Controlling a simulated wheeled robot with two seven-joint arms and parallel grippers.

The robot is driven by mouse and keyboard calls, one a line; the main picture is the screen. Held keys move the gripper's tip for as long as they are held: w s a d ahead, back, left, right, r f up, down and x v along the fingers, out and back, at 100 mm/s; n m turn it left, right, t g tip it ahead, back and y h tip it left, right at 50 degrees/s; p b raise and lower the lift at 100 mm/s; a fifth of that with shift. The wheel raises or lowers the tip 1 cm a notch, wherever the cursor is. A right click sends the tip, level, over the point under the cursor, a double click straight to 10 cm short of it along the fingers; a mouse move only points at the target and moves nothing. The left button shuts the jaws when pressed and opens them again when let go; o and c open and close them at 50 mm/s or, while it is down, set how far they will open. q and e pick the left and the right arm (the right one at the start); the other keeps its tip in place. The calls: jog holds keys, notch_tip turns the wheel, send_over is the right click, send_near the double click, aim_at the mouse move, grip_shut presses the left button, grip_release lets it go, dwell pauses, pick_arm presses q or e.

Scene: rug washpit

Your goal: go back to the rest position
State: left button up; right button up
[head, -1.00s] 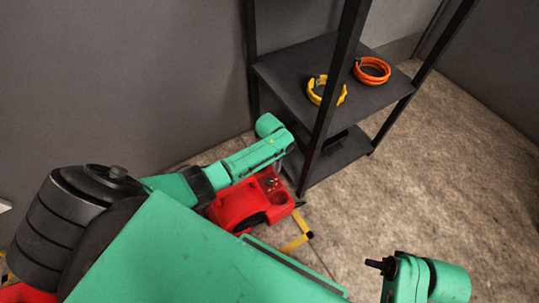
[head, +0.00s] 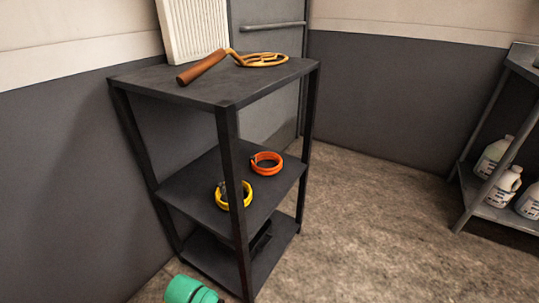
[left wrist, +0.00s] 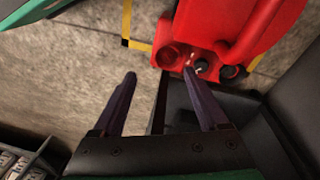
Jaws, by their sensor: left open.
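My left gripper (left wrist: 159,74) shows in the left wrist view with its two dark fingers apart and nothing between them. It points down over the floor, close to a red machine (left wrist: 268,18) that lies at the upper right of that view. In the head view only a green piece of my own arm shows at the bottom edge, and no gripper shows there. My right gripper is in neither current view.
A black shelf unit (head: 200,93) stands against the wall, with a wooden-handled beater (head: 262,60) on top. A yellow ring (head: 232,204) and an orange ring (head: 266,169) lie on its middle shelf. White bottles (head: 492,156) stand on a rack at right. The floor between is clear.

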pick_arm(q)
jog(key=s+a+r+t, duration=0.1)
jog(key=s+a+r, duration=0.3)
jog(key=s+r, duration=0.4)
jog(key=s+a+f+p, duration=0.2)
jog(key=s+p, duration=0.6)
jog(key=p, duration=0.6)
jog(key=s+a+f+y+p, duration=0.1)
jog(key=s+a+f+p, duration=0.2)
jog(key=s+p, duration=0.5)
jog(key=a+p, duration=0.1)
jog(key=p, duration=0.4)
jog(key=shift+s+g+p, duration=0.35)
jog(key=shift+g+p, duration=0.05)
pick_arm(e)
jog(key=s+d+f, duration=0.2)
jog(key=s, duration=0.6)
jog(key=s+d+f+h, duration=0.1)
jog(key=s+d+f, duration=0.1)
jog(key=s, duration=0.6)
jog(key=shift+d+g, duration=0.4)
jog(key=shift+d, duration=0.45)
jog(key=shift+s, duration=0.15)
